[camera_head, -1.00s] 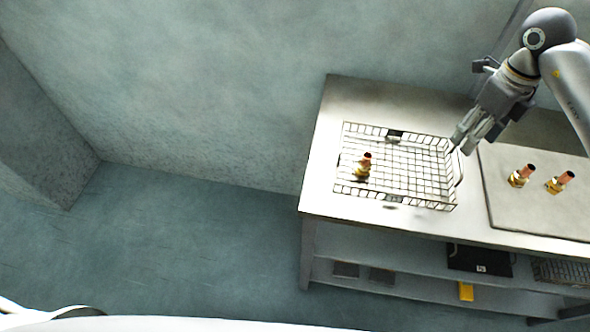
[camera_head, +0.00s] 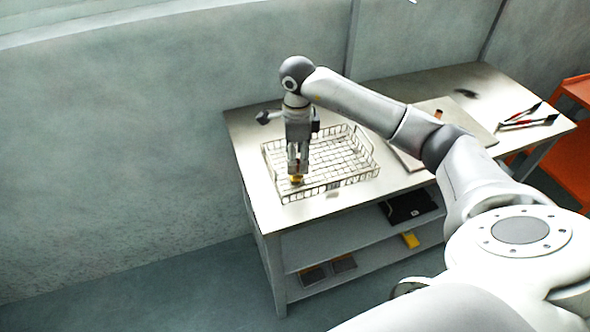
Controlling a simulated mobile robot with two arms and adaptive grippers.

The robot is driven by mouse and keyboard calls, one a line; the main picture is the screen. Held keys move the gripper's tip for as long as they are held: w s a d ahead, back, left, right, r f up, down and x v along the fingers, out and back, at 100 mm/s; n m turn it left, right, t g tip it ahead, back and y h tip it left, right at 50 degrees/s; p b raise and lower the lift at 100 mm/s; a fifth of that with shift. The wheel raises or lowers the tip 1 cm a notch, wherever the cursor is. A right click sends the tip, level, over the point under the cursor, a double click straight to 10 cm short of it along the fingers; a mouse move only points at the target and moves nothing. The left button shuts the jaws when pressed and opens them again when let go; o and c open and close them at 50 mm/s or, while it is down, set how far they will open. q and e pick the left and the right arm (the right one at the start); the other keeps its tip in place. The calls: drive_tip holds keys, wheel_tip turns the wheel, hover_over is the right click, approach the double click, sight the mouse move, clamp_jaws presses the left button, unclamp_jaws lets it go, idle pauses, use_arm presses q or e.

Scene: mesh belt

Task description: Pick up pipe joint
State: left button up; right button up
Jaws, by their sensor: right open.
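A pipe joint (camera_head: 296,181) with a brass-yellow base stands in the wire mesh basket (camera_head: 335,188), near its front left corner. My right gripper (camera_head: 298,170) points down over this joint, with its fingers open around or just above it. The fingers hide most of the joint's upper part, and I cannot tell whether they touch it. The copper top of another pipe joint (camera_head: 438,114) shows behind my right arm, over the grey board (camera_head: 468,124). My left gripper is not in view.
The basket stands on a metal table (camera_head: 245,135) against the wall. Red-handled pliers (camera_head: 528,115) lie at the table's right end, near an orange rack (camera_head: 572,150).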

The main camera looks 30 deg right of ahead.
sight(297, 161)
wheel_tip(297, 161, down, 4)
drive_tip(key=shift+s+f+p, duration=0.1)
drive_tip(key=shift+f+p, duration=0.05)
drive_tip(key=shift+p, duration=0.85)
drive_tip(key=shift+f, duration=0.2)
drive_tip(key=c, duration=1.1)
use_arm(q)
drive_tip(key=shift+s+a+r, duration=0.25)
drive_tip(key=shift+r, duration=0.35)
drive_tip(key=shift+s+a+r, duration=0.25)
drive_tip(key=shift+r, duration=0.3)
use_arm(e)
drive_tip(key=shift+c, duration=0.7)
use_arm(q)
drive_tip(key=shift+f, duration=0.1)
